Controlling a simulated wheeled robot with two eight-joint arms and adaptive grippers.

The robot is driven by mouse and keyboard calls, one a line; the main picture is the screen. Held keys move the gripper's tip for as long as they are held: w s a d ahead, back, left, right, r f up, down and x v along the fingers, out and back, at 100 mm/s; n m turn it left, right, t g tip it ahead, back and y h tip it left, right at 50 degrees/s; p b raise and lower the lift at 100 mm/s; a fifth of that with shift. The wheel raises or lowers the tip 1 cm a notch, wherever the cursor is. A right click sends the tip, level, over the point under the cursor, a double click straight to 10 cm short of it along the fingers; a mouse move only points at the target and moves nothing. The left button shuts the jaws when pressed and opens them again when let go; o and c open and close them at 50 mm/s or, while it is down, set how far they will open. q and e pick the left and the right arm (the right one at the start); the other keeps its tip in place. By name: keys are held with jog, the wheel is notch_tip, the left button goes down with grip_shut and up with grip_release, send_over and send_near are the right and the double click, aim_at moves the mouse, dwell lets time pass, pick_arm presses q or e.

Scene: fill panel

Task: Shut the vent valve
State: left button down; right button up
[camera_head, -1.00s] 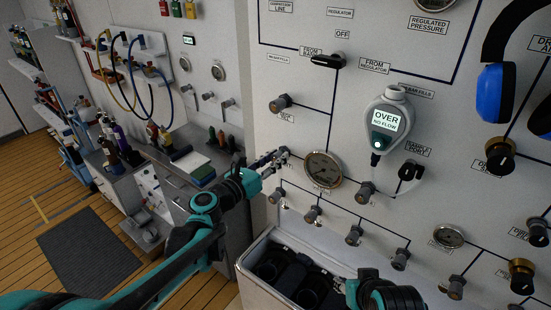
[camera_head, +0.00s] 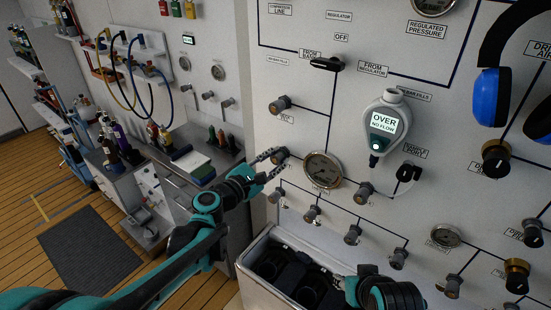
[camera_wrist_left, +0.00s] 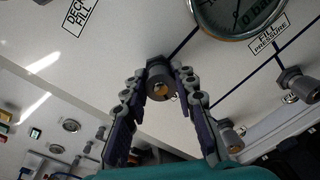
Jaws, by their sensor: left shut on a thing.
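My left gripper (camera_head: 272,161) reaches the panel from the left. It is shut on a grey valve knob (camera_head: 280,153) just left of the large round gauge (camera_head: 323,169). In the left wrist view the two fingers (camera_wrist_left: 162,92) stand on either side of this knob (camera_wrist_left: 159,76), which faces the camera. I cannot read a vent label on it.
A row of grey knobs (camera_head: 312,214) runs below the gauge. A white open bin (camera_head: 259,283) with dark contents stands beneath. A flow meter reading OVER (camera_head: 384,124) and blue ear defenders (camera_head: 491,95) are to the right. A workbench with bottles lies at left.

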pick_arm(q)
jog(key=m, duration=0.4)
jog(key=shift+d, duration=0.1)
jog(key=m, duration=0.4)
jog(key=shift+s+f+y, duration=0.1)
jog(key=shift+y, duration=0.2)
jog(key=m, duration=0.7)
jog(key=shift+f+m+t, duration=0.15)
jog(key=shift+m+t, duration=0.25)
jog(key=m, duration=0.7)
jog(key=shift+y, duration=0.3)
jog(key=m, duration=0.4)
jog(key=shift+t+b, duration=0.3)
jog(key=shift+b, duration=0.1)
jog(key=shift+m, duration=1.9)
